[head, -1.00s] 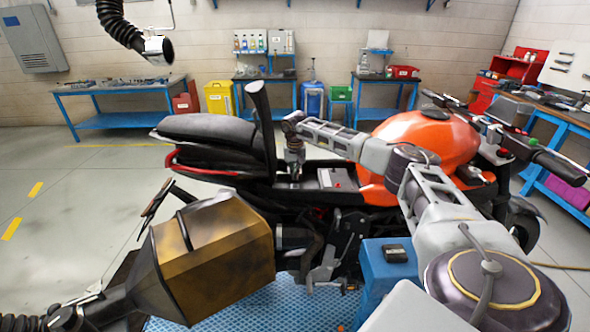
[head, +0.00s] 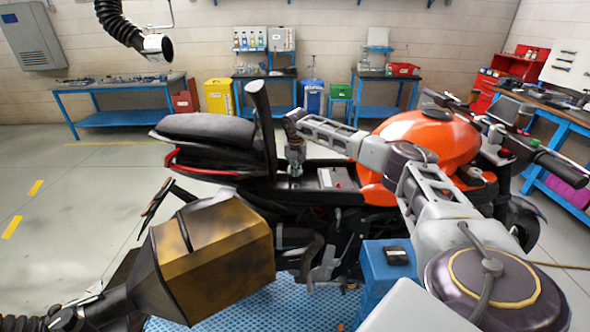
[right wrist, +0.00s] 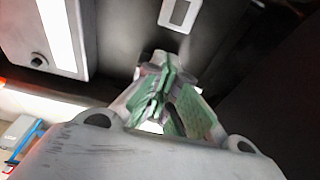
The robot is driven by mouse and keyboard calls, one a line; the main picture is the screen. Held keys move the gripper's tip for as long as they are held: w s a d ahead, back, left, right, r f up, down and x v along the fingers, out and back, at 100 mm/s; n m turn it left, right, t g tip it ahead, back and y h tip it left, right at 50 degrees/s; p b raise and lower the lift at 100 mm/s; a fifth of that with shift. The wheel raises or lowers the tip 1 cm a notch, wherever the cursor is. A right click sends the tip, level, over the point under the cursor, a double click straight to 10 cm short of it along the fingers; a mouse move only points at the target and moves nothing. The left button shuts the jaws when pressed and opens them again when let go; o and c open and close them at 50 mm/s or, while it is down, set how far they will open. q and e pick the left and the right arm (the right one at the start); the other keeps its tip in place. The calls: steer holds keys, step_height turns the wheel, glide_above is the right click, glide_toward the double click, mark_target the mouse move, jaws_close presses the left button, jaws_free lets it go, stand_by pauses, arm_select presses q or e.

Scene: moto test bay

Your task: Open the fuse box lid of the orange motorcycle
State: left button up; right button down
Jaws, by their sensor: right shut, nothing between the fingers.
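The orange motorcycle (head: 418,137) stands side-on in the head view, its raised seat panel (head: 262,125) upright over an open bay (head: 325,180). My right gripper (head: 295,172) points down at the rear end of this bay, in front of the raised panel. In the right wrist view its green-padded fingers (right wrist: 160,98) are together with nothing between them. Beyond the fingertips is a dark surface with a white-framed label (right wrist: 180,13); I cannot tell whether this is the fuse box lid. A grey box (right wrist: 45,38) with a white strip lies to the left. My left gripper is out of view.
A blue box (head: 388,268) stands in front of the motorcycle. Workbenches (head: 120,105) line the back wall. The floor to the left is mostly clear.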

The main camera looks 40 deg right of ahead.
steer(key=shift+w+d+r, duration=0.15)
steer(key=shift+w+r, duration=0.1)
steer(key=shift+r, duration=0.2)
stand_by(0.5)
steer(key=shift+w+d+r+p, duration=0.55)
steer(key=shift+w+d+r, duration=0.1)
steer(key=shift+w+d, duration=0.2)
stand_by(0.9)
steer(key=shift+w+d+r, duration=0.2)
steer(key=shift+w+d, duration=0.25)
steer(key=shift+w, duration=0.1)
steer(key=shift+w+d+r, duration=0.15)
steer(key=shift+w+d, duration=0.25)
steer(key=shift+w, duration=0.15)
stand_by(1.5)
steer(key=shift+w+d+r+b, duration=0.15)
steer(key=shift+w+d+b, duration=0.2)
steer(key=shift+w+b, duration=0.1)
stand_by(0.4)
stand_by(0.3)
